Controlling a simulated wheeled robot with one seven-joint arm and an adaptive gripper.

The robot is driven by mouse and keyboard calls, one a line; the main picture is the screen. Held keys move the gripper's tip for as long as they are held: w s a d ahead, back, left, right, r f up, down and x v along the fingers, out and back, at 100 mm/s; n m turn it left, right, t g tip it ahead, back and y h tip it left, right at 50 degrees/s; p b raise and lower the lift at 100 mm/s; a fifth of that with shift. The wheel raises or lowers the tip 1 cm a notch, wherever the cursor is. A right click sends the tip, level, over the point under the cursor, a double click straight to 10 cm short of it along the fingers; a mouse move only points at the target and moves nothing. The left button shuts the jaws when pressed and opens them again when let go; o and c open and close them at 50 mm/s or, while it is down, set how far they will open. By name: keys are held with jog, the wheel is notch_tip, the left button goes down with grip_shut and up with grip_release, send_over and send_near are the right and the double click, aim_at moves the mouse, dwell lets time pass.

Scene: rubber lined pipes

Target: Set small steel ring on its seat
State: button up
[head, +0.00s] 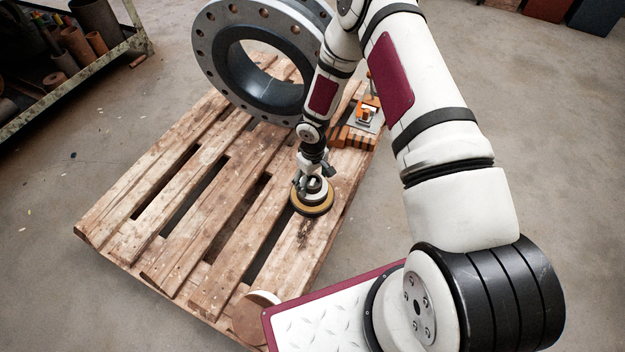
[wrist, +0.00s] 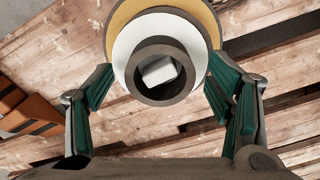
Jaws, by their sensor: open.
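A small grey-brown ring (wrist: 147,91), which I take to be the small steel ring, stands around a pale square peg (wrist: 158,71). Below it are a wider white ring (wrist: 126,58) and a yellow disc (wrist: 122,18), stacked on the wooden pallet. The stack's yellow disc also shows in the head view (head: 312,207). My gripper (wrist: 158,88) is open, with a green-padded finger on either side of the small ring and a gap at each side. In the head view my gripper (head: 314,172) is right over the stack and hides the small ring. The frames do not show clearly whether the small ring rests fully on the white one.
A large flanged pipe (head: 209,62) stands on the pallet (head: 190,190) behind the stack. Orange pieces (head: 354,137) lie at its right edge. A round disc (head: 254,318) is at the near corner. A rack of pipes (head: 66,85) stands left. The pallet's left half is clear.

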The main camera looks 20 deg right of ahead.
notch_tip(320, 180, up, 12)
dwell(0.4)
